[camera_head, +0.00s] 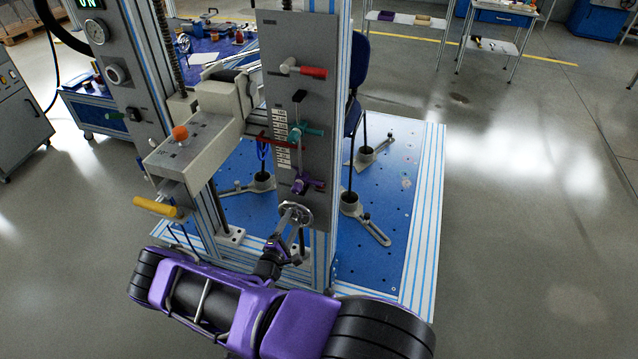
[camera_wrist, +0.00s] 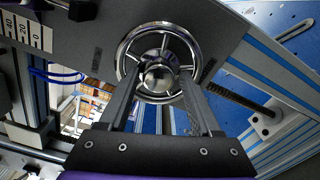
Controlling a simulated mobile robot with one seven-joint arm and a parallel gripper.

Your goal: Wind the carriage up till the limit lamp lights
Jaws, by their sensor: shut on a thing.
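A chrome spoked handwheel (camera_head: 308,212) is on the lower end of the grey upright panel (camera_head: 298,55). My gripper (camera_head: 290,227) reaches it from below. In the wrist view my gripper (camera_wrist: 160,84) has one finger on each side of the round shiny hub (camera_wrist: 158,76), inside the wheel's rim (camera_wrist: 122,58), and is shut on it. The beige carriage (camera_head: 205,135) stands left of the panel, with an orange knob (camera_head: 180,132) on top. A red pointer (camera_head: 268,139) lies across the white scale (camera_head: 282,150). I cannot pick out a limit lamp or tell whether one is lit.
The panel also carries a red-handled lever (camera_head: 312,72), a teal lever (camera_head: 308,131) and a purple lever (camera_head: 305,184) just above the wheel. A yellow handle (camera_head: 155,207) sticks out at left. The blue baseplate (camera_head: 385,250) lies behind. Open floor is at right.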

